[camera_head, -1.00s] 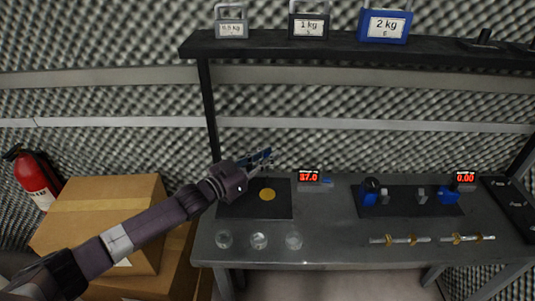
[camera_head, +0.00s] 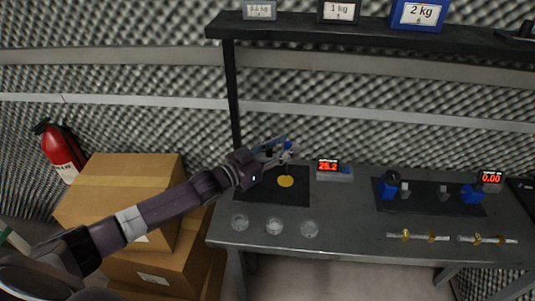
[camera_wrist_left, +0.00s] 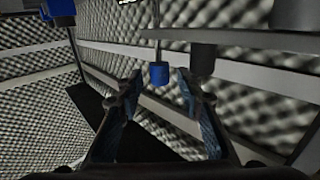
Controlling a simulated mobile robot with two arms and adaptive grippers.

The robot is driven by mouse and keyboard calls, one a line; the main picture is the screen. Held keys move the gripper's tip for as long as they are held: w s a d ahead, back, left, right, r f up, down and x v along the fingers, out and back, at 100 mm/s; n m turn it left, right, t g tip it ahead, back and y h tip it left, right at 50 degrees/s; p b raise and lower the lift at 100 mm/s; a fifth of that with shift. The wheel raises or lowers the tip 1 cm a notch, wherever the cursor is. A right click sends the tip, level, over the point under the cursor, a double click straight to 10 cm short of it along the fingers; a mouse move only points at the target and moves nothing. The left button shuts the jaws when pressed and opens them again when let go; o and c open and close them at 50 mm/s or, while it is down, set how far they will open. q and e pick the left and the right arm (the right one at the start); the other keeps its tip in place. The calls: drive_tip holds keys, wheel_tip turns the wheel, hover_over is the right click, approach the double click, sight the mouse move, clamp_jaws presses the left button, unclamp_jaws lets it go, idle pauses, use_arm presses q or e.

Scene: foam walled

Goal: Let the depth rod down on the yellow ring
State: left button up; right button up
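The yellow ring (camera_head: 286,181) looks like a flat yellow disc on a black mat (camera_head: 258,192) at the left of the bench. A red readout (camera_head: 328,166) beside the mat shows about 25.2. My left gripper (camera_head: 286,149) is above the ring, at the back of the mat. In the left wrist view, its fingers (camera_wrist_left: 159,85) are apart. A blue cylinder on a thin upright rod (camera_wrist_left: 159,74), perhaps the depth rod, shows between them with gaps on both sides. The rod's lower end is hidden in the head view. My right gripper is out of view.
Three clear glass discs (camera_head: 275,227) line the bench's front left. A second black mat (camera_head: 424,199) with blue fixtures and a 0.00 readout (camera_head: 491,177) lies to the right, behind metal rods (camera_head: 418,236). A shelf (camera_head: 350,34) with weights overhangs the back.

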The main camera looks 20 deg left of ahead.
use_arm(q)
drive_tip(key=v, duration=1)
drive_tip(key=shift+s+a, duration=0.15)
drive_tip(key=shift+s, duration=0.2)
drive_tip(key=shift+r, duration=0.1)
